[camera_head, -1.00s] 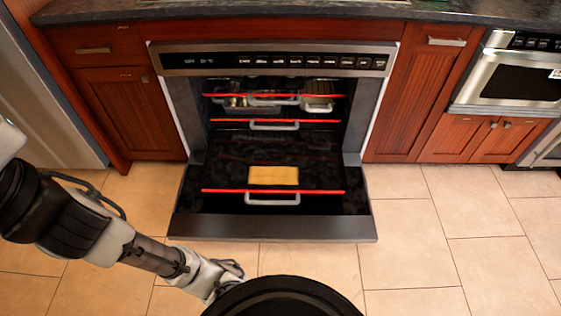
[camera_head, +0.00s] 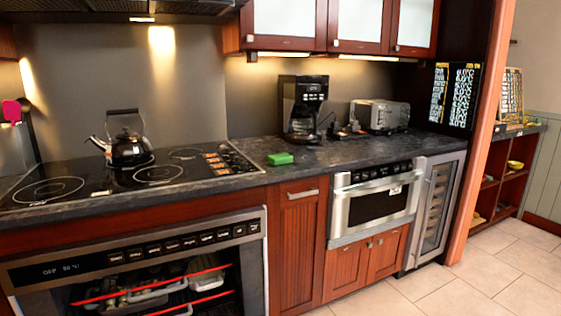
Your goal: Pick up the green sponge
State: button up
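The green sponge (camera_head: 280,159) is a small bright green block. It lies flat on the dark stone countertop (camera_head: 310,163), just right of the stove top and near the front edge. The counter around it is bare. My gripper and arm are out of this view, so I cannot see where the gripper is relative to the sponge.
A kettle (camera_head: 130,147) stands on the stove top (camera_head: 105,181) to the left. Behind the sponge are a coffee maker (camera_head: 302,106) and a toaster (camera_head: 385,116). The oven (camera_head: 140,262) is at lower left; a microwave drawer (camera_head: 375,200) is at right. The floor (camera_head: 450,283) at lower right is clear.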

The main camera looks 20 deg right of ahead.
aim_at(285, 158)
jog(key=i+l, duration=0.1)
jog(key=l, duration=0.3)
jog(key=i+l+z, duration=0.1)
jog(key=l, duration=0.3)
jog(key=i+l, duration=0.15)
jog(key=l, duration=0.3)
jog(key=i+l+z, duration=0.1)
jog(key=l, duration=0.3)
jog(key=i+l, duration=0.15)
jog(key=l, duration=0.25)
jog(key=i+l, duration=0.1)
jog(key=l, duration=0.25)
jog(key=z, duration=0.05)
